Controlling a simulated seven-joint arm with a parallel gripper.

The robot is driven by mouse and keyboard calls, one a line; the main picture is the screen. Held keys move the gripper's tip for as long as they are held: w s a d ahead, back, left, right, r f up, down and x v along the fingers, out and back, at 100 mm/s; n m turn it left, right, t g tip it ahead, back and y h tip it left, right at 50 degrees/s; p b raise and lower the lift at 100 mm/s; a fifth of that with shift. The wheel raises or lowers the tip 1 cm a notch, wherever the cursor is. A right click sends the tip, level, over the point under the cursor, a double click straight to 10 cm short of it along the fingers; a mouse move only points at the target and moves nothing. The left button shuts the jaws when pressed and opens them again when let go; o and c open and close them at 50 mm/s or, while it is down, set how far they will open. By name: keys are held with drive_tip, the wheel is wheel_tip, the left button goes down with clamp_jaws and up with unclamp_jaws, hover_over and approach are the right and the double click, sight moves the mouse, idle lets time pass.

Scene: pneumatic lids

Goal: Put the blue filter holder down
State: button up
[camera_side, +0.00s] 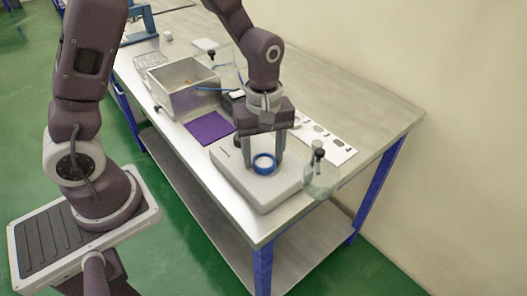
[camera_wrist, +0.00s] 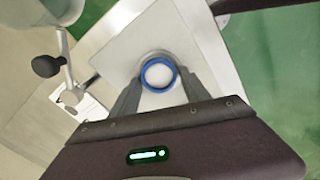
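The blue filter holder (camera_side: 264,163) is a small blue ring with a white middle. It is over the top of a white, scale-like device (camera_side: 230,165) near the table's front end. My gripper (camera_side: 265,158) points down, with one finger on each side of the holder. In the wrist view, the tips of my gripper (camera_wrist: 158,77) meet both sides of the blue filter holder (camera_wrist: 158,72), with no clear gap. The device (camera_wrist: 195,35) lies beneath it. I cannot tell whether the holder rests on the device or is slightly above it.
A glass flask (camera_side: 320,178) with a black-tipped side part stands close to the device's right. A white card with dark round marks (camera_side: 325,143) lies behind. A purple mat (camera_side: 209,128) and an open metal box (camera_side: 182,84) are to the left. The table's right rear is clear.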

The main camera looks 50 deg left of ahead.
sight(263, 161)
drive_tip(key=shift+o, duration=0.7)
wheel_tip(263, 161, up, 12)
drive_tip(key=r, duration=0.1)
drive_tip(key=s+a+r+m+t, duration=0.1)
drive_tip(key=s+r+m+t, duration=0.1)
drive_tip(key=s+m, duration=0.4)
drive_tip(key=s+a+r+m+t, duration=0.1)
drive_tip(key=s+r+m+t, duration=0.2)
drive_tip(key=s+m, duration=0.4)
drive_tip(key=s, duration=0.3)
drive_tip(key=shift+s+a+r+m+t, duration=0.25)
drive_tip(key=shift+s+a+m+t, duration=0.05)
drive_tip(key=shift+a, duration=0.1)
